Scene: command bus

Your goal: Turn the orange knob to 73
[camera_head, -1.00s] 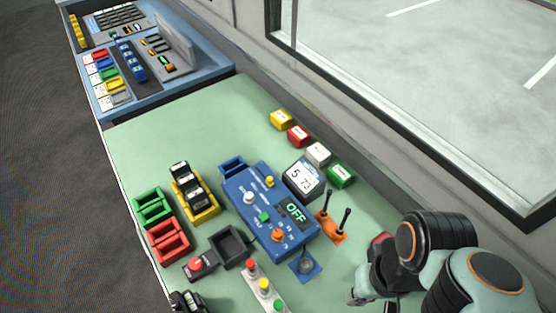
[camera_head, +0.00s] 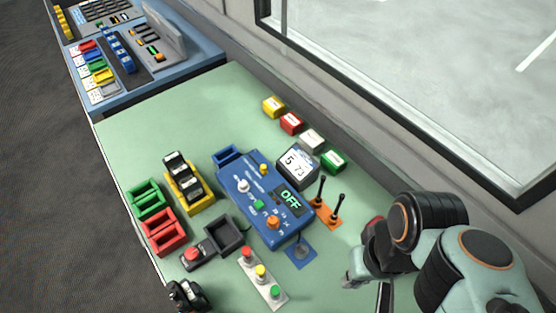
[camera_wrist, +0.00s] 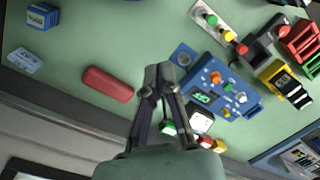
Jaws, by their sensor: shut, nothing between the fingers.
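The orange knob (camera_head: 273,222) sits near the lower right end of the blue control box (camera_head: 236,178). The box's small screen (camera_head: 289,199) reads OFF in green. A display block (camera_head: 297,166) behind the box shows 5 and 73. In the wrist view the orange knob (camera_wrist: 216,77) is on the blue box (camera_wrist: 194,80), to the right of my gripper. My gripper (camera_wrist: 158,70) is shut and empty, above the green table and apart from the knob. In the head view the arm is at the lower right and the fingertips are hard to make out.
Two black levers on an orange base (camera_head: 329,212) stand right of the box. A strip with red, yellow and green buttons (camera_head: 262,280) lies in front. Yellow, red, white and green blocks (camera_head: 291,123) line the back edge. A red case (camera_wrist: 107,84) lies left of my gripper.

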